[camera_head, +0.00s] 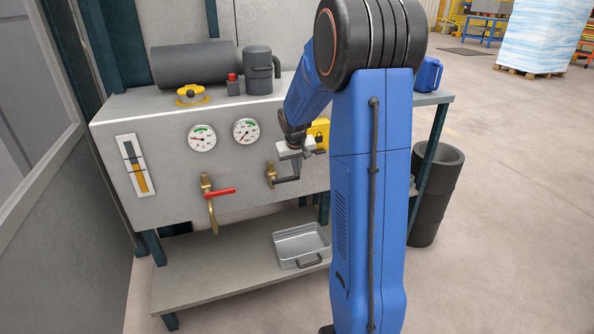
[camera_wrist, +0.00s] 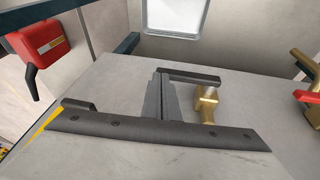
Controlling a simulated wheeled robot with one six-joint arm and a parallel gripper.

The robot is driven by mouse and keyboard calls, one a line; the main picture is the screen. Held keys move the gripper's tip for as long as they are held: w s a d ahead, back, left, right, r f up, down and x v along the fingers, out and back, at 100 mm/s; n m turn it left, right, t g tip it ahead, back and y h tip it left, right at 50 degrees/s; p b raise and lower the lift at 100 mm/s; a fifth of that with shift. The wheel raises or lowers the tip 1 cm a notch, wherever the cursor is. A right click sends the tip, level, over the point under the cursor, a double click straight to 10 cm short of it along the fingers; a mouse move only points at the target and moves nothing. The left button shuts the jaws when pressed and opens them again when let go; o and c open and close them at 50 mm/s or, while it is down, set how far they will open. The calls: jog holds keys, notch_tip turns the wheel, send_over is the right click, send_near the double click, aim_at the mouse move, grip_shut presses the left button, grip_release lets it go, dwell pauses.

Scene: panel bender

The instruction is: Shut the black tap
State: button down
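The black tap (camera_head: 286,180) is on the front panel of the grey bench cabinet. Its brass body (camera_wrist: 207,104) and dark lever (camera_wrist: 195,77) show in the wrist view, where the picture is turned over. The lever lies about level, pointing right from the brass body in the head view. My gripper (camera_head: 296,158) is just above the lever's outer end. In the wrist view the fingers of my gripper (camera_wrist: 161,76) are close together, with their tips at the lever's free end. Whether they touch it I cannot tell. No gap or held thing shows between them.
A red-handled tap (camera_head: 219,192) is to the left, also visible in the wrist view (camera_wrist: 308,97). Two gauges (camera_head: 246,131) sit above. A yellow lock box (camera_head: 320,132) is close right of my gripper. A metal tray (camera_head: 301,246) lies on the lower shelf.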

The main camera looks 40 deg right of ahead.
jog(key=s+d+r, duration=0.1)
jog(key=s+r, duration=0.1)
jog(key=r, duration=0.4)
jog(key=s+d+r, duration=0.2)
jog(key=r, duration=0.4)
jog(key=shift+d+r, duration=0.2)
jog(key=shift+d, duration=0.05)
jog(key=shift+s, duration=0.1)
jog(key=s+a+r+n+t, duration=0.1)
jog(key=s+a+r, duration=0.1)
jog(key=s+a, duration=0.6)
jog(key=s+a+r+n, duration=0.1)
jog(key=s+a+r, duration=0.1)
jog(key=s+a, duration=0.6)
jog(key=s+a+f+n+y, duration=0.1)
jog(key=s+a+f, duration=0.1)
jog(key=s+a, duration=0.4)
jog(key=s+a+f+n+t+y, duration=0.1)
jog(key=s+a+f, duration=0.1)
jog(key=s+a, duration=0.5)
jog(key=s, duration=0.3)
jog(key=shift+s+a+f, duration=0.2)
jog(key=shift+f, duration=0.2)
